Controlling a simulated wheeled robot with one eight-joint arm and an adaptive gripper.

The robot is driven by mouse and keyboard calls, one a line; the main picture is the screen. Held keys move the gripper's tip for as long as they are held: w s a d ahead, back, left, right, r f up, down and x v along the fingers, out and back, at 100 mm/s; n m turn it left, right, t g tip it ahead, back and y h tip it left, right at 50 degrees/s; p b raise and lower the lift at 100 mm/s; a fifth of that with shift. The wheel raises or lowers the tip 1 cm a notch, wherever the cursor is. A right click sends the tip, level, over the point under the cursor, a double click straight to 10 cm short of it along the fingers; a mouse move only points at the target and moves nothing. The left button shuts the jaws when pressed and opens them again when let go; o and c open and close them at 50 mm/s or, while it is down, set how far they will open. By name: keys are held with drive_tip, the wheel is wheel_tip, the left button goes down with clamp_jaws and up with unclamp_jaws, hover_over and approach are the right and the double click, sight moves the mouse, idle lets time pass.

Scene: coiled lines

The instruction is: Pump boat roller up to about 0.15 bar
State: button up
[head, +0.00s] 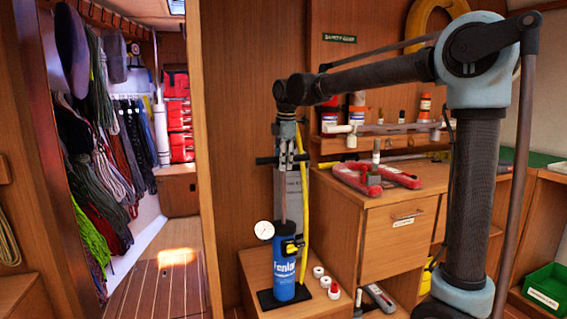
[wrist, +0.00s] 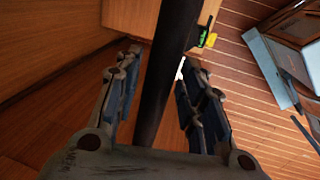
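The blue hand pump (head: 284,262) stands upright on a low wooden ledge, with a round white gauge (head: 264,230) on its left side. Its grey rod is drawn out, so the black crossbar handle (head: 268,160) is raised. My gripper (head: 287,160) points down at the handle's middle. In the wrist view, the dark handle (wrist: 165,65) passes between the fingers (wrist: 161,75), with a gap on the left and little space on the right. The red roller (head: 352,180) lies curved on the cabinet top. The gauge reading is too small to tell.
A yellow hose (head: 304,195) rises beside the pump. Small red and white pieces (head: 325,282) stand right of it. Bottles fill a shelf (head: 390,130) behind. Coiled lines (head: 95,180) hang at left, beside a clear floor passage. A green bin (head: 546,287) sits at right.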

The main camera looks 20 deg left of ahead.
idle(0.3)
wheel_tip(320, 180, up, 12)
drive_tip(key=s+d, duration=0.1)
drive_tip(key=shift+s+d+f, duration=0.15)
drive_tip(key=shift+s+d, duration=0.05)
drive_tip(key=shift+s, duration=0.15)
idle(0.3)
wheel_tip(320, 180, up, 5)
drive_tip(key=d, duration=0.2)
drive_tip(key=w+f, duration=0.1)
drive_tip(key=f, duration=0.4)
drive_tip(key=a+f, duration=0.1)
drive_tip(key=f, duration=0.5)
drive_tip(key=w+a+f, duration=0.1)
drive_tip(key=f, duration=0.4)
drive_tip(key=shift+w+a+f, duration=0.2)
drive_tip(key=shift+w+f, duration=0.15)
drive_tip(key=shift+f, duration=0.05)
clamp_jaws()
